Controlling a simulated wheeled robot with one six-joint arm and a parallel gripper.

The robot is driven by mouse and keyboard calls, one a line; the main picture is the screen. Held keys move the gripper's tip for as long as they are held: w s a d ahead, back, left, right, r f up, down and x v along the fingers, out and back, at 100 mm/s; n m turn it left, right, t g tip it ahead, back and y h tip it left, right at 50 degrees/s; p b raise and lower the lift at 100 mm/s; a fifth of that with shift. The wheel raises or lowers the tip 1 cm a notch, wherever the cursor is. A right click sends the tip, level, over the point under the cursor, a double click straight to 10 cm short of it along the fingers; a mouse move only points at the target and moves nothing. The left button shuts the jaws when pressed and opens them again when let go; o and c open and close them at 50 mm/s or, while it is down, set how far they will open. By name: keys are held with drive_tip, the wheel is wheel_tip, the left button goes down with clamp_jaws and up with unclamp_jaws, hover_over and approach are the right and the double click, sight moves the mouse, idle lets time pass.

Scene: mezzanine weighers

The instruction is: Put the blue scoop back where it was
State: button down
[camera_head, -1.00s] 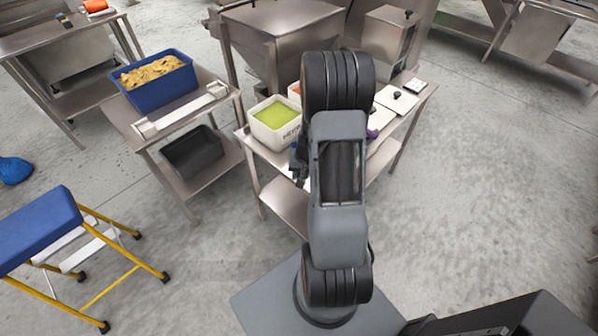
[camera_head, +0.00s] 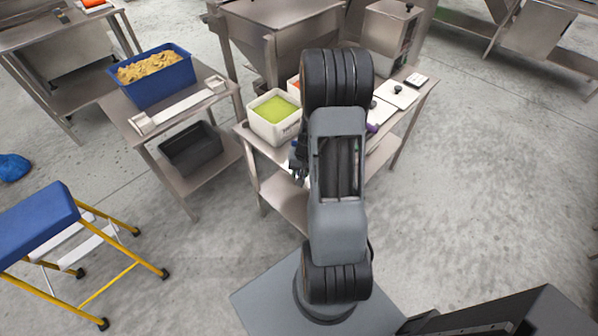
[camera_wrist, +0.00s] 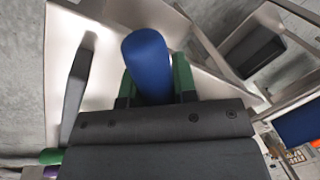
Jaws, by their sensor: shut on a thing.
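The blue scoop (camera_wrist: 147,58) shows in the wrist view as a rounded blue shape between the green fingertips of my gripper (camera_wrist: 154,84). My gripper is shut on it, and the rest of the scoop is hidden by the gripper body. Below it in the wrist view is a pale steel tabletop (camera_wrist: 108,70). In the head view my gripper (camera_head: 298,160) is mostly hidden behind my arm, over the front of the middle steel table (camera_head: 262,150). The scoop cannot be made out there.
A white tub of green material (camera_head: 273,117) stands just beyond the gripper. A purple item (camera_head: 371,130) and white boards (camera_head: 395,94) lie to the right. A blue tub (camera_head: 166,83) stands on the left table, with a grey bin (camera_head: 192,149) below. A blue-topped step stool (camera_head: 35,222) is at left.

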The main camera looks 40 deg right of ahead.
drive_tip(key=shift+f+b, duration=0.35)
drive_tip(key=shift+f, duration=0.05)
drive_tip(key=c, duration=0.8)
unclamp_jaws()
drive_tip(key=shift+r, duration=0.15)
drive_tip(key=r, duration=0.4)
drive_tip(key=s+d+r, duration=0.1)
drive_tip(key=r, duration=0.4)
drive_tip(key=d+r, duration=0.1)
drive_tip(key=r, duration=0.3)
drive_tip(key=shift+s+d+r, duration=0.1)
drive_tip(key=shift+s+r, duration=0.1)
drive_tip(key=shift+s, duration=0.15)
